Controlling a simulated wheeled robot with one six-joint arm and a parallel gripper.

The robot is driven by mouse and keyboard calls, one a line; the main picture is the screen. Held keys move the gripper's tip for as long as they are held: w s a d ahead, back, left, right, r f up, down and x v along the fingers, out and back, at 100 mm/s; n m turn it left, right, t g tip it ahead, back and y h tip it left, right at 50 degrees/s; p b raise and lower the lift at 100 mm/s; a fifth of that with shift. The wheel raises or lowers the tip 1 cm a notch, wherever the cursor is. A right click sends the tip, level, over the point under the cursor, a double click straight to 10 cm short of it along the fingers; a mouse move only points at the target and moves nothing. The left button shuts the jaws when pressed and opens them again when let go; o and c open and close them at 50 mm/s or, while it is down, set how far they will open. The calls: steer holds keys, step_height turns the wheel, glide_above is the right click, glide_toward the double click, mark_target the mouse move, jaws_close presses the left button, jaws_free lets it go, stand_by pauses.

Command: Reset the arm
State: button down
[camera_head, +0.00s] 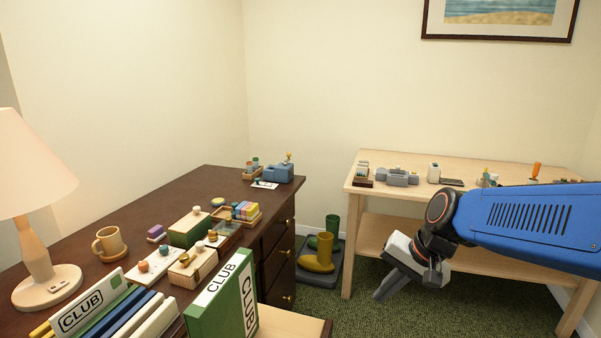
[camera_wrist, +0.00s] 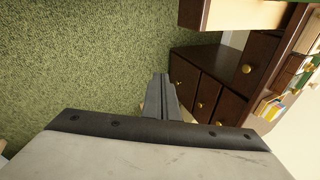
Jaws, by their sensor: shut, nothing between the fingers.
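My gripper (camera_head: 386,289) hangs in front of the light wooden table at the right of the head view, with its fingers pointing down and left. My blue arm reaches in from the right edge. In the wrist view the fingers of my gripper (camera_wrist: 161,97) are together and hold nothing. They are over the green carpet (camera_wrist: 85,60), apart from the furniture.
A dark wooden desk (camera_head: 140,217) with a lamp (camera_head: 40,240), mug (camera_head: 109,243) and boxes stands at left; its drawers (camera_wrist: 200,90) show in the wrist view. Carpet below my gripper is clear.

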steer(key=s+d+n+t+h, duration=0.1)
steer(key=s+d+n+h, duration=0.1)
steer(key=s+d, duration=0.3)
steer(key=s+d+n+h, duration=0.2)
steer(key=s+d, duration=0.3)
steer(key=s, duration=0.5)
steer(key=shift+s+r+n+t, duration=0.2)
steer(key=shift+n+t, duration=0.2)
steer(key=shift+n, duration=0.3)
